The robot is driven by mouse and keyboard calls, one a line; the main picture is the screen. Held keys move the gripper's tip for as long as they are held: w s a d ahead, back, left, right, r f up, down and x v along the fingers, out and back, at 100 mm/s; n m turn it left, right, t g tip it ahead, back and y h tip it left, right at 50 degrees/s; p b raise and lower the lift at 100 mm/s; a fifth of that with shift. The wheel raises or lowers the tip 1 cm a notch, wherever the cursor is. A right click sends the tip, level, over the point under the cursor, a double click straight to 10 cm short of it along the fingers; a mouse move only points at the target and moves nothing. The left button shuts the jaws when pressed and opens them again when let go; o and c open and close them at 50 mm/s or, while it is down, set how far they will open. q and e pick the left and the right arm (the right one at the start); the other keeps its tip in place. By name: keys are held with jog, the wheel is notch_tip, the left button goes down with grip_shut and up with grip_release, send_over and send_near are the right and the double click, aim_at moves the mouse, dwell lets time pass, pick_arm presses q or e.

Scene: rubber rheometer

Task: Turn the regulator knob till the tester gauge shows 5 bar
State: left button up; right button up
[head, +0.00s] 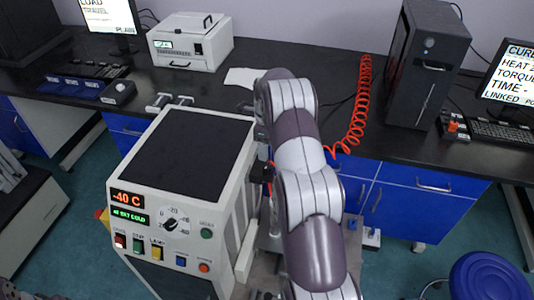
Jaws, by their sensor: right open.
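A light-grey cabinet tester (225,165) with a dark top stands in front of the bench. Its front panel has a round selector dial (171,224), with marks such as -20 and -60, and a display (127,199) reading -40 C. My right arm rises in front of the cabinet's right side and covers much of that area. My right gripper (267,182) shows as a small dark part close to that side; it is open, and its fingertips are mostly hidden. I cannot make out a regulator knob or a bar gauge. My left gripper is not in view.
The dark bench (330,100) carries a white instrument (190,40), a black tower unit (428,65), a coiled red hose (358,110), and monitors at both sides. A blue stool (488,277) stands at lower right. The floor right of my arm is partly clear.

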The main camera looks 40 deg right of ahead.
pick_arm(q)
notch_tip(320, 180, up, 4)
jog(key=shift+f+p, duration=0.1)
jog(key=shift+p, duration=0.9)
pick_arm(e)
notch_tip(320, 180, up, 4)
